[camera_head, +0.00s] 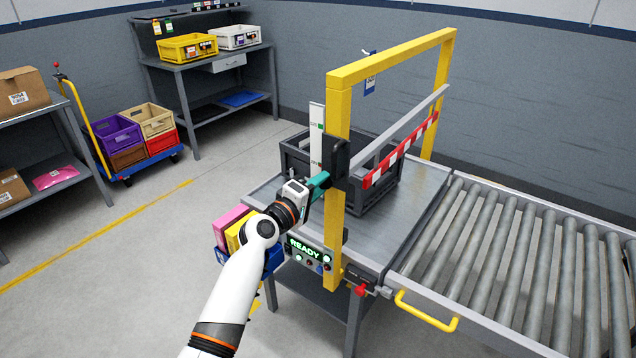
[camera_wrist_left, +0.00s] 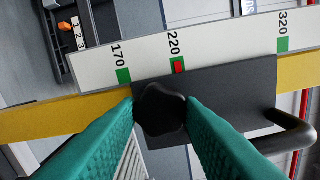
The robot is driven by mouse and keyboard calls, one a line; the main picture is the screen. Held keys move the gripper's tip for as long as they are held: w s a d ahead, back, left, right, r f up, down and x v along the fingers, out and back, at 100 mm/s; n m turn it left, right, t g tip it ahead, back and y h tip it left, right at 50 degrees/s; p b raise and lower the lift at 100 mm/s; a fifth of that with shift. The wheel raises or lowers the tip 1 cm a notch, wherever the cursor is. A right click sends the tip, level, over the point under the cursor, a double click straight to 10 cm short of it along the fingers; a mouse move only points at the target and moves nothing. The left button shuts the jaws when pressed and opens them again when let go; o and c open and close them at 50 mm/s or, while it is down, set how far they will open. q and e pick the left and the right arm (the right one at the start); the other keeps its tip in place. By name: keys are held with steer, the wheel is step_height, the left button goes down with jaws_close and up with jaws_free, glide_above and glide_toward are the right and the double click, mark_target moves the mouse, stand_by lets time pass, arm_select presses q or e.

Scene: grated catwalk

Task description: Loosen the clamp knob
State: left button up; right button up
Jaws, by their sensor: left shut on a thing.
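The black lobed clamp knob (camera_wrist_left: 162,110) sits on a dark clamp block (camera_wrist_left: 240,92) in the left wrist view. The block is on the yellow post (camera_head: 338,105) of a gate frame, and it also shows in the head view (camera_head: 339,158). My left gripper (camera_head: 320,181) has its teal fingers on both sides of the knob, shut on it. In the head view the fingers hide the knob. A white scale (camera_wrist_left: 210,50) runs along the block, marked 170, 220 and 320. A red pointer (camera_wrist_left: 180,67) lies at the green 220 mark. My right gripper is out of view.
A black bent handle (camera_wrist_left: 290,136) sticks out from the block. A red-and-white barrier bar (camera_head: 400,152) crosses the gate above a dark crate (camera_head: 374,197) on the metal table. A roller conveyor (camera_head: 510,255) runs to the right. A panel (camera_head: 305,249) below reads READY.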

arm_select(q)
steer(key=shift+n+p, duration=0.35)
steer(key=shift+n, duration=0.85)
steer(key=o, duration=1)
steer(key=b+v, duration=0.1)
steer(key=v, duration=1.1)
